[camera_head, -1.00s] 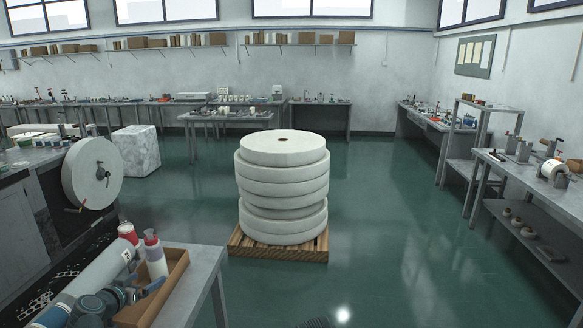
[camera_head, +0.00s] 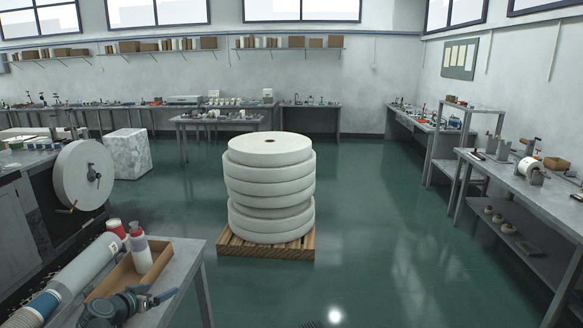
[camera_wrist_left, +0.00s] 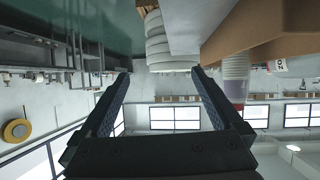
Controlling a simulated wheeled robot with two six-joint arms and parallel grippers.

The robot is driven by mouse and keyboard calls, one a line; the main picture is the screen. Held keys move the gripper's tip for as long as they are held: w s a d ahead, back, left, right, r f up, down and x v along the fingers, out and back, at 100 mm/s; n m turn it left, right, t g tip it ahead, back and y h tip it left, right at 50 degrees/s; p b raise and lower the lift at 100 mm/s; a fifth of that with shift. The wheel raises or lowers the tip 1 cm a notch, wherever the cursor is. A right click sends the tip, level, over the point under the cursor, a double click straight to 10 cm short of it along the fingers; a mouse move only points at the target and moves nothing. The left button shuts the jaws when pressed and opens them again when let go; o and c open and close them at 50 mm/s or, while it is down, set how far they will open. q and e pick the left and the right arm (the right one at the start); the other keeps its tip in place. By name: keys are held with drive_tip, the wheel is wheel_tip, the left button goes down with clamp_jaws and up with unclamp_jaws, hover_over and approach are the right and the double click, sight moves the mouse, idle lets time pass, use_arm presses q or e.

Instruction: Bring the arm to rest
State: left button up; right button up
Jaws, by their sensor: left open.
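My left gripper (camera_head: 165,294) is at the lower left of the head view, by the near end of the brown tray (camera_head: 168,262). In the left wrist view its two jaws (camera_wrist_left: 160,82) stand wide apart with nothing between them. A white bottle with a red cap (camera_head: 139,254) stands at the tray.
The grey bench (camera_head: 192,258) bears the tray. A stack of thick white discs (camera_head: 270,190) stands on a wooden pallet (camera_head: 265,250) beyond it. A large white wheel (camera_head: 75,175) is at left, a workbench (camera_head: 530,180) at right. The green floor between is clear.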

use_arm(q)
drive_tip(key=s+d+f+m+g+h, duration=0.1)
drive_tip(key=s+d+f+g, duration=0.15)
drive_tip(key=d, duration=0.55)
drive_tip(key=s+d+f+m+g, duration=0.1)
drive_tip(key=s+d+f+g, duration=0.15)
drive_tip(key=d, duration=0.55)
drive_tip(key=s+d+f+m+g+h, duration=0.1)
drive_tip(key=s+d+f+g, duration=0.2)
drive_tip(key=d, duration=0.5)
drive_tip(key=s+d+f+g+y, duration=0.2)
drive_tip(key=s+d+y, duration=0.1)
drive_tip(key=s, duration=0.4)
drive_tip(key=s+d+f+g+y, duration=0.1)
drive_tip(key=s+d+g+y, duration=0.1)
drive_tip(key=s+d, duration=0.3)
drive_tip(key=shift+s+f+n+g+y, duration=0.4)
drive_tip(key=shift+s, duration=1.1)
drive_tip(key=shift+d, duration=0.1)
